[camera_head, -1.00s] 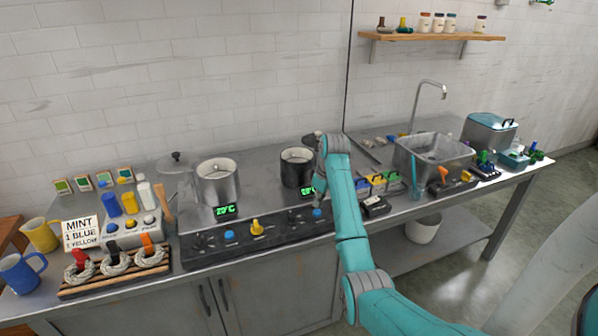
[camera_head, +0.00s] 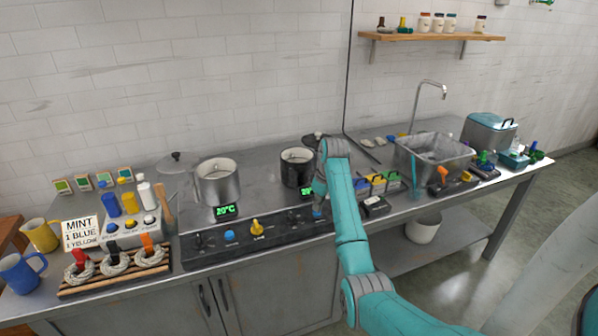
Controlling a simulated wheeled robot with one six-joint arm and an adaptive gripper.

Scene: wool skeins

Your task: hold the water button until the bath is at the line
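A dark control panel (camera_head: 260,241) runs along the front of the steel counter. It has a blue button (camera_head: 229,235) at the left, a yellow knob (camera_head: 257,227) and another blue button (camera_head: 317,214) at the right. A steel pot (camera_head: 217,185) stands behind the left half, with a green 20°C display (camera_head: 226,211). Water levels and contact are unclear.
Left are a MINT card (camera_head: 80,233), bottles, mugs and a rack of skeins (camera_head: 115,266). Right of my arm are small coloured clips, a black box (camera_head: 376,206) and a steel sink basin (camera_head: 433,158). A lid (camera_head: 177,162) lies behind the left pot.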

